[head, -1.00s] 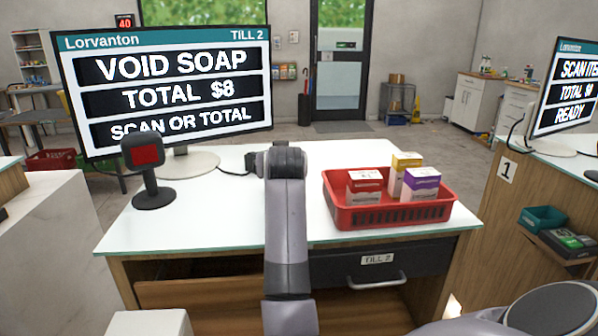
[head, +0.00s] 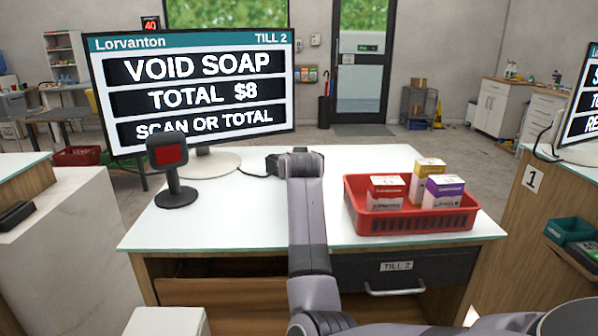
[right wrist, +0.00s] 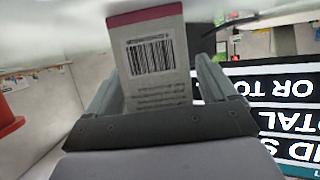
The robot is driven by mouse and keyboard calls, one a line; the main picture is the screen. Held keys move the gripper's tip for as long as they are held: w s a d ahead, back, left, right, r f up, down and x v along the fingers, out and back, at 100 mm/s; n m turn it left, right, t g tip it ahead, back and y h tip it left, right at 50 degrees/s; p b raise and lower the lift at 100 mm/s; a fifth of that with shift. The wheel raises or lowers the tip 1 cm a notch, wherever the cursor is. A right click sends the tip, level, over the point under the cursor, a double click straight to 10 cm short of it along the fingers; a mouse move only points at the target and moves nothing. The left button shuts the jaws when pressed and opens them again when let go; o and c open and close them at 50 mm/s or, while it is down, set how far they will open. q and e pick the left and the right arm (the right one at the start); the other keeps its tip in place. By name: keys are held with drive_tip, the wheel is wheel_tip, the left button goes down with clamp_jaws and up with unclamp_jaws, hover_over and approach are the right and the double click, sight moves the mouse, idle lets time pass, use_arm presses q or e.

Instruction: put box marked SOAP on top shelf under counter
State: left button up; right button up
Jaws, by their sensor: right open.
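A white box with a pink top band and a barcode (right wrist: 150,60) stands between the fingers of my right gripper (right wrist: 157,82) in the right wrist view. The fingers are open, one on each side of it. No SOAP mark is readable on the face that shows. In the head view my right arm reaches over the white counter (head: 250,222) and hides the box and the fingers. Below the counter top, left of the TILL 2 drawer (head: 396,268), is an open space with a wooden board (head: 225,296); its inside is mostly hidden. My left gripper is not in view.
A red basket (head: 412,226) with three boxes stands on the counter's right side. A till screen (head: 192,85) reading VOID SOAP, TOTAL $8 and a scanner (head: 170,175) stand on the left. The counter front left of my arm is clear.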

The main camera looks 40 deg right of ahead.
drive_tip(key=c, duration=1.2)
drive_tip(key=shift+o, duration=0.2)
drive_tip(key=shift+r, duration=0.1)
wheel_tip(320, 180, up, 20)
drive_tip(key=shift+p, duration=0.35)
